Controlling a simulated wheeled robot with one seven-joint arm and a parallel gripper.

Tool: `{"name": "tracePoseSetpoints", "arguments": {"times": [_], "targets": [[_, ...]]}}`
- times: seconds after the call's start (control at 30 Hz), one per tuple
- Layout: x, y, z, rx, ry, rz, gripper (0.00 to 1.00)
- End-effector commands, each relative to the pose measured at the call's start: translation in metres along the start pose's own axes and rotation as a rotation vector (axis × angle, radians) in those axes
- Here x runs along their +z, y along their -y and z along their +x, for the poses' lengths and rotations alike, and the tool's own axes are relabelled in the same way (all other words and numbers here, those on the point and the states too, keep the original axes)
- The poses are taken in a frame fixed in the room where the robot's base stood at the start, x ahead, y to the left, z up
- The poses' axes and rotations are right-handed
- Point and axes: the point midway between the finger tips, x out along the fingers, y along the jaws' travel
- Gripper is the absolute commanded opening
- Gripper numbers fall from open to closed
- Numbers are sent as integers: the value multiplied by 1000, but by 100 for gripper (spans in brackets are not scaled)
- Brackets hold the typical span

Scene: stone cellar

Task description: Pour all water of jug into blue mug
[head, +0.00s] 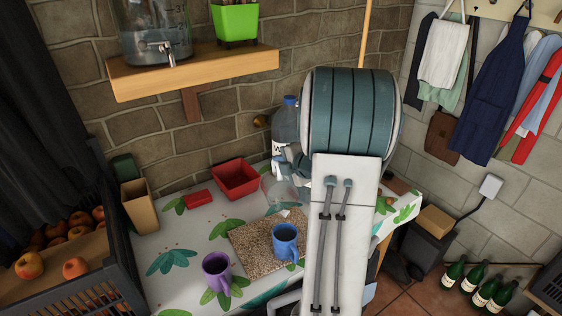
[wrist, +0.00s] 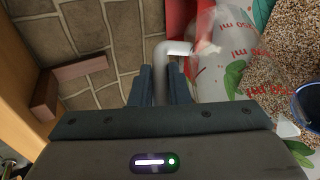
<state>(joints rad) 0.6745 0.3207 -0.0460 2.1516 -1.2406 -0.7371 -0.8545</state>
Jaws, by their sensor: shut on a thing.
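A clear jug (head: 279,188) is above the table behind the blue mug. In the wrist view the jug (wrist: 232,62) shows red ml markings and its handle lies between my fingers. My gripper (wrist: 160,88) is shut on this handle. In the head view my arm hides most of the gripper. I cannot make out the water level in the jug or whether it is tilted. The blue mug (head: 285,243) stands upright on a speckled board (head: 252,246). Part of the mug (wrist: 310,101) shows at the right edge of the wrist view.
A purple mug (head: 217,270) stands left of the board. A red bin (head: 236,180) and a large bottle (head: 286,126) stand towards the wall. A shelf (head: 190,76) with a dispenser (head: 152,30) juts out above. A crate of apples (head: 85,290) is at the left.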

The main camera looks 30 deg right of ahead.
Motion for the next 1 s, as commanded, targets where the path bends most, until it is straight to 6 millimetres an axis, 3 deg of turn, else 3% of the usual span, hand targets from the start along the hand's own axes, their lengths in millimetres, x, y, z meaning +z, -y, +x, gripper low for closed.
{"name": "tracePoseSetpoints", "arguments": {"times": [0.2,0.67,1.0], "targets": [[3,-11,1,-48,-11,19,0],[4,-7,7,-84,-19,34,0],[7,-16,9,-145,-33,59,0]]}}
